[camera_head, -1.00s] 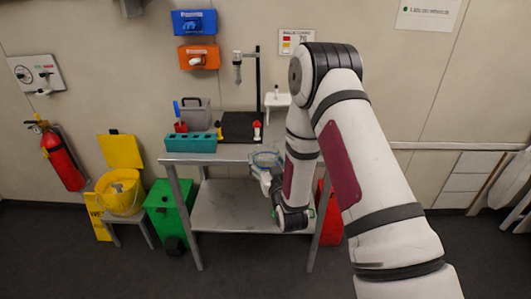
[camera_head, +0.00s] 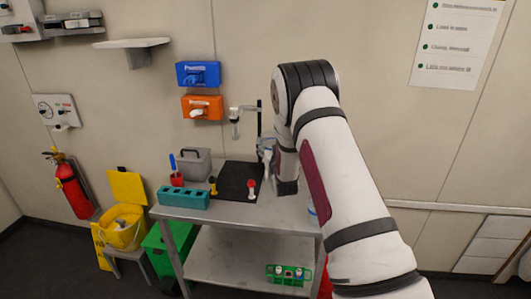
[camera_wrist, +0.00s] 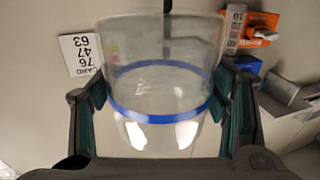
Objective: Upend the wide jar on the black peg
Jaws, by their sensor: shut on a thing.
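The wide jar (camera_wrist: 165,75) is clear, with a blue band, and fills the middle of the wrist view. My gripper (camera_wrist: 160,112) is shut on it, with a green-padded finger at each side. In the head view my gripper (camera_head: 268,152) is mostly hidden by my arm, above the back of the metal table. I cannot tell which end of the jar is its mouth. A thin dark rod (camera_wrist: 167,30) shows behind the jar in the wrist view; I cannot tell whether it is the black peg.
The metal table (camera_head: 225,213) also holds a teal rack (camera_head: 183,198), a grey carrier (camera_head: 190,164) and a red-topped item (camera_head: 251,188). Blue and orange boxes hang on the wall; they appear upside down in the wrist view.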

